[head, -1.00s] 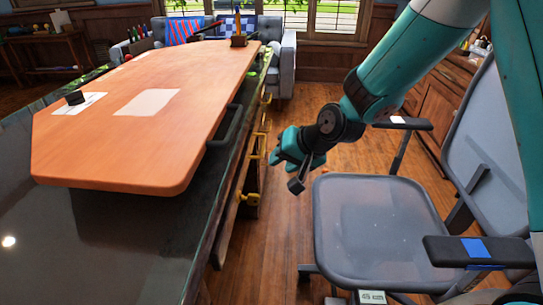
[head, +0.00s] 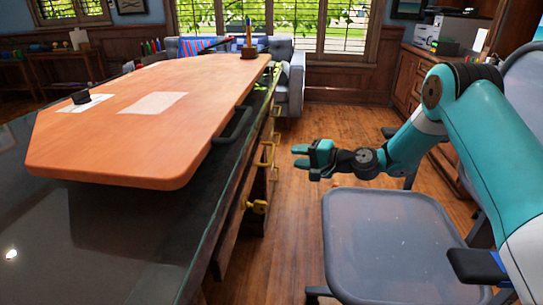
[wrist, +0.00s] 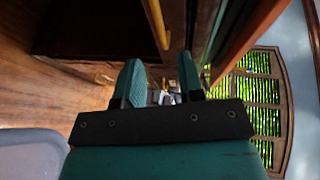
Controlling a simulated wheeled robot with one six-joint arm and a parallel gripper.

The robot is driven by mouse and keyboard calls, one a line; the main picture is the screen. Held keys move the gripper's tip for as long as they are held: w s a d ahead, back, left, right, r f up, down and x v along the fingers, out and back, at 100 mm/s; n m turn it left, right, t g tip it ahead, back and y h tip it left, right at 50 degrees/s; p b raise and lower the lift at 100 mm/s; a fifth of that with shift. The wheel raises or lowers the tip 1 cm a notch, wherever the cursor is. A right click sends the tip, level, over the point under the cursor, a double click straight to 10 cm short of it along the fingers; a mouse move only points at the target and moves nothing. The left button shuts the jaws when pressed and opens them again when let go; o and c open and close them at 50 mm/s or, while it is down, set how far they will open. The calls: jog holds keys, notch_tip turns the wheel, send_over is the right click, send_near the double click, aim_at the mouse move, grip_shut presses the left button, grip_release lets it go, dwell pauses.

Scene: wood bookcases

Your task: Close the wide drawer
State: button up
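The dark desk (head: 110,225) on the left has drawer fronts along its right side with brass handles. A nearer drawer front (head: 232,222), with a brass handle (head: 257,207), and another brass handle (head: 267,154) farther back show at a steep angle. Drawer fronts seem to stand out from the desk, but I cannot tell how far or which one is the wide drawer. My gripper (head: 300,157) is right of the handles, apart from them, fingers pointing left. In the wrist view its fingers (wrist: 160,80) are apart with nothing between them; a brass bar (wrist: 156,25) shows beyond.
A grey chair (head: 385,235) stands close below my arm, at the right. An orange board (head: 190,85) lies on the desk with its edge near the drawers. The wood floor (head: 320,120) behind is open, up to a grey sofa (head: 290,90).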

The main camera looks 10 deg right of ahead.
aim_at(271, 152)
jog(key=b+x, duration=0.1)
jog(key=x, duration=0.8)
jog(key=shift+w+a+f, duration=0.1)
jog(key=shift+w+a, duration=0.05)
jog(key=shift+a, duration=0.05)
jog(key=shift+a, duration=0.1)
grip_shut()
